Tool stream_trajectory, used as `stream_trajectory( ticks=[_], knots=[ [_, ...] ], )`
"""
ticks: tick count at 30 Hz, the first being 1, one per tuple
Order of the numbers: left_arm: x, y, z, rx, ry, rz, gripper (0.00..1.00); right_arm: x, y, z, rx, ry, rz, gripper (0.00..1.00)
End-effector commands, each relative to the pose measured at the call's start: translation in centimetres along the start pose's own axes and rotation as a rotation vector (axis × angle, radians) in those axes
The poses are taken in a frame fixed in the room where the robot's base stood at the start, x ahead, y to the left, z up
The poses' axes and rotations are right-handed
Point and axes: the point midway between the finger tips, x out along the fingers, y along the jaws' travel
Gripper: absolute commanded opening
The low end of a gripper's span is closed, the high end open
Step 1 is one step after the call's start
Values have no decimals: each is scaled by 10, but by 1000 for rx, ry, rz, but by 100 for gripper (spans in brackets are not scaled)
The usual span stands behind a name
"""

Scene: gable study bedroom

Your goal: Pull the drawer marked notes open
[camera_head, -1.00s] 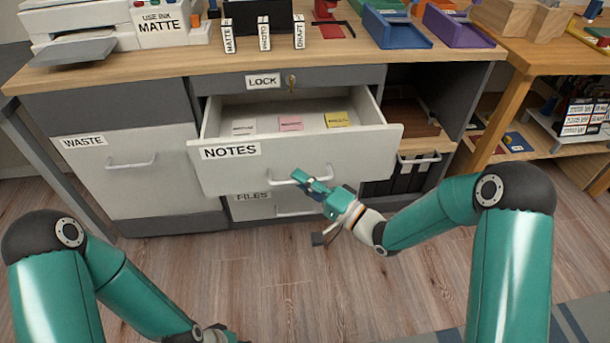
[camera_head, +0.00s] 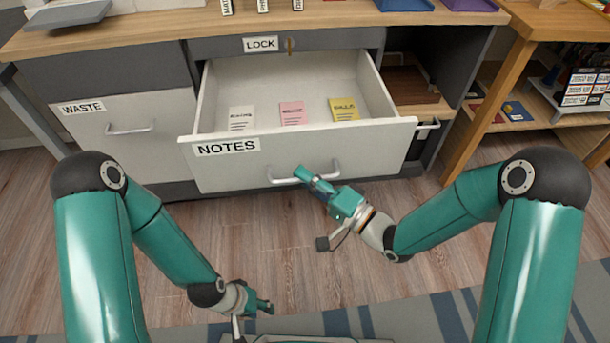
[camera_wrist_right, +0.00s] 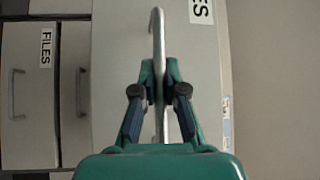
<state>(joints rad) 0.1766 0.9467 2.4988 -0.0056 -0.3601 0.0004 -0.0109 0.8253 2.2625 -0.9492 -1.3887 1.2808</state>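The notes drawer (camera_head: 350,149) is pulled well out in the head view, and its inside is exposed. White, pink and yellow note pads (camera_head: 293,113) lie in it. My right gripper (camera_head: 308,176) is at the drawer's bar handle (camera_head: 283,181). In the right wrist view, the fingers (camera_wrist_right: 160,85) are closed around the handle (camera_wrist_right: 156,35), one on each side. My left gripper (camera_head: 255,318) is low in the head view, away from the drawer; its fingertips are hard to make out.
The waste front (camera_head: 150,150) is shut at left. A lock (camera_head: 289,45) with a key sits above the notes drawer. An open shelf bay (camera_head: 410,85) is at right. The wooden floor (camera_head: 270,240) in front is clear.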

Motion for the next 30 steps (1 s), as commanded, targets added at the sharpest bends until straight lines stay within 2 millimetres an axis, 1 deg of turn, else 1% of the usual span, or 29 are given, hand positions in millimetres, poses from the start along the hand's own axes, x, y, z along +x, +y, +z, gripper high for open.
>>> stream_trajectory(
  ticks=[1,4,5,13,17,20,23,30],
  knots=[
    [0,0,0,0,0,0,40,-1,4,2,5,-3,12,18],
    [0,0,0,0,0,0,40,0,4,1,4,-3,10,34],
    [0,0,0,0,0,0,40,0,3,1,4,-2,9,37],
    [0,0,0,0,0,0,40,0,2,0,2,-2,5,37],
    [0,0,0,0,0,0,40,-5,2,0,2,1,5,37],
    [0,0,0,0,0,0,40,-16,2,0,3,1,6,37],
    [0,0,0,0,0,0,40,-32,2,-1,4,3,7,37],
    [0,0,0,0,0,0,40,-81,3,-1,5,4,8,37]
  ],
)
